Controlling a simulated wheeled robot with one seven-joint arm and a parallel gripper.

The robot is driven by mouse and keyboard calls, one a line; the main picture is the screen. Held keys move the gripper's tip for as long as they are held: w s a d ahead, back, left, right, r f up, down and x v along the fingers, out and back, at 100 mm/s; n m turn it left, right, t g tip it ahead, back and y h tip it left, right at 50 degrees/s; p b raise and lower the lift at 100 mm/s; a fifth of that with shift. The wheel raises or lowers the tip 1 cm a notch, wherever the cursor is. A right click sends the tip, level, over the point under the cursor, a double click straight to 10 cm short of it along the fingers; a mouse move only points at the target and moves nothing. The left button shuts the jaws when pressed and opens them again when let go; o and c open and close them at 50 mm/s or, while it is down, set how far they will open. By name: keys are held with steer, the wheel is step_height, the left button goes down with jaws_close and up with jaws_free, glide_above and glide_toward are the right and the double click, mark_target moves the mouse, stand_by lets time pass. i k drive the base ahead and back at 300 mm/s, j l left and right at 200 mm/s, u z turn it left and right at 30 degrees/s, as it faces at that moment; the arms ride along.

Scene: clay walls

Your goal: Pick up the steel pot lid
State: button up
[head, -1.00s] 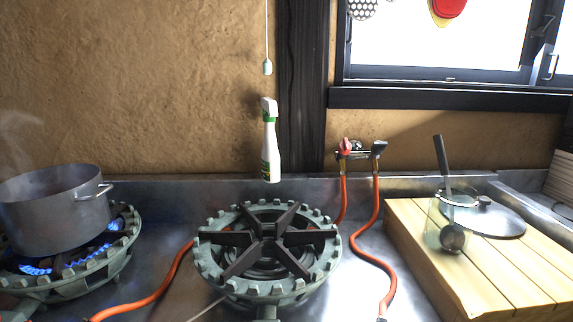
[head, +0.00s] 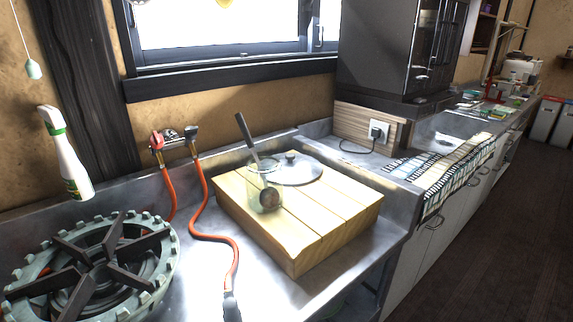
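The steel pot lid (head: 301,172) lies flat on a slatted wooden board (head: 336,216), toward its back edge, with a dark knob on top. A clear glass jar (head: 256,190) stands just in front and to the left of the lid, overlapping its left edge in the view. A ladle with a dark handle (head: 246,134) leans in the jar. My gripper is not in view.
A gas burner (head: 92,268) sits at the left, with orange hoses (head: 203,222) between it and the board. A spray bottle (head: 66,160) is at the far left. A counter with a striped mat (head: 448,170) runs right; open floor (head: 485,260) lies beside it.

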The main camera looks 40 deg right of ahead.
mark_target(298, 168)
steer(key=i+l+z, duration=0.15)
steer(key=i+l, duration=0.25)
steer(key=i+l+z, duration=0.15)
steer(key=i+l, duration=0.2)
steer(key=i, duration=0.25)
